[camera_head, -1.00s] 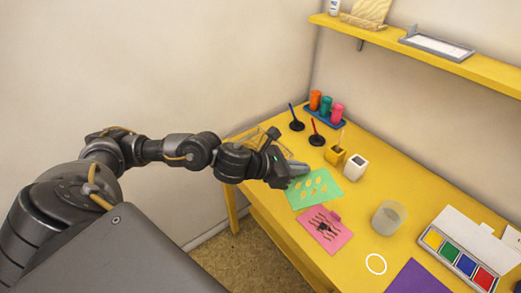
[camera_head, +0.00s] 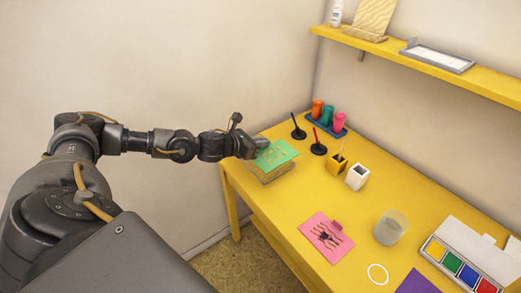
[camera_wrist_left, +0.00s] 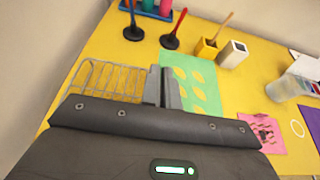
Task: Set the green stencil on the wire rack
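The green stencil (camera_head: 277,154) has leaf-like cut-outs and is a flat sheet. My left gripper (camera_head: 259,144) is shut on its edge at the far left of the desk. The wire rack (camera_head: 270,173) shows partly beneath the stencil, which covers much of it in the head view. In the left wrist view the gripper fingers (camera_wrist_left: 166,90) hold the stencil (camera_wrist_left: 192,82), and the rack (camera_wrist_left: 104,80) shows to the left of the fingers. I cannot tell whether the stencil touches the rack. My right gripper is not in view.
Two stamps with dark bases (camera_head: 318,148) stand behind the rack, near a blue tray of bottles (camera_head: 337,131). A pink stencil (camera_head: 325,236), a cup (camera_head: 390,228) and an ink palette (camera_head: 461,266) lie to the right. The desk between rack and pink stencil is clear.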

